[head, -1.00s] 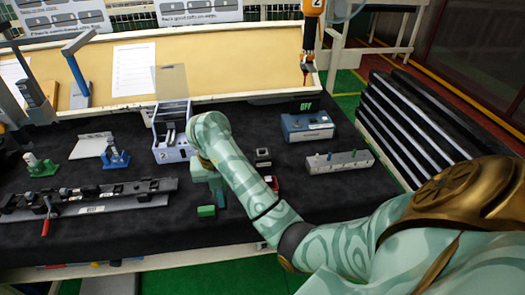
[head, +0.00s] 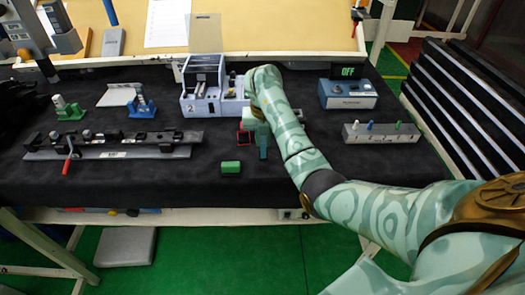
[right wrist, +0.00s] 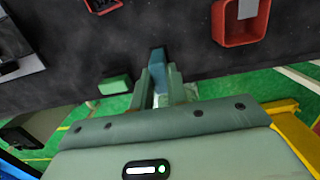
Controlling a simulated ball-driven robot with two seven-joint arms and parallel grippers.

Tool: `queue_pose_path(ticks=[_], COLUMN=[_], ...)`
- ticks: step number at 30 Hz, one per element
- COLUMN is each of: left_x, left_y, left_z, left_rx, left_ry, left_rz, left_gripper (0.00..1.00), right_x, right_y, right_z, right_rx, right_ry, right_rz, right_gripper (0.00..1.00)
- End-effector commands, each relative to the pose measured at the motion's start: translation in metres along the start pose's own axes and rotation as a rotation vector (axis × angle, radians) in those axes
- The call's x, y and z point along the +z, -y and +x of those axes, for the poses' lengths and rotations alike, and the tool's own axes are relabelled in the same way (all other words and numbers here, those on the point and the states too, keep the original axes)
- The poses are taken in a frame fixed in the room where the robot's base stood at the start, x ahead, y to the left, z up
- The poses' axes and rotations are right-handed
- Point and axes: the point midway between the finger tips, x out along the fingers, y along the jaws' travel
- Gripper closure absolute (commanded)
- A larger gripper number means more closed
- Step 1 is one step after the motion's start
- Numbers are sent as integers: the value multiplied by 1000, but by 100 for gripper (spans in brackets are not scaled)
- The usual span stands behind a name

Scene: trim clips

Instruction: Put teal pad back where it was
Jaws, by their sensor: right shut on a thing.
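The teal pad (right wrist: 158,57) shows in the right wrist view as a small blue-green block between the fingertips. My right gripper (right wrist: 160,84) is shut on it. In the head view my right gripper (head: 262,148) hangs over the black mat, right of a green block (head: 231,167) and close beside a red open-topped holder (head: 244,138). The pad cannot be told apart from the fingers there. The green block (right wrist: 115,84) also shows left of the fingers in the right wrist view. My left gripper is not in view.
A white device marked 2 (head: 201,99) stands behind my right gripper. A blue box with an OFF display (head: 347,94) and a grey peg block (head: 381,132) stand to the right. A long rail fixture (head: 115,146) lies left. The mat's front is mostly clear.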

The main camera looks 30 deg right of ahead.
Motion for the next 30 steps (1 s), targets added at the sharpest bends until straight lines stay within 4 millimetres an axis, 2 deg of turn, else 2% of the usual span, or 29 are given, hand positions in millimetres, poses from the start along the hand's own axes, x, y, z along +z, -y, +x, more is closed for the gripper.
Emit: queue_pose_path(ticks=[1,5,17,18,20,30], left_x=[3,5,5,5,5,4], left_y=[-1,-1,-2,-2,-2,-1], left_z=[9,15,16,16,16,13], left_rx=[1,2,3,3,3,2], left_ry=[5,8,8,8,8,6], left_rz=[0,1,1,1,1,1], left_gripper=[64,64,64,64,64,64], right_x=[-1,-3,-3,-3,-3,-3], right_y=[1,0,0,0,0,0], right_z=[16,32,35,36,35,30], right_rx=[-2,-2,0,0,-1,-1], right_ry=[-5,-3,-2,-2,-2,-1], right_rz=[-1,0,0,0,0,0], right_gripper=[100,100,100,79,63,63])
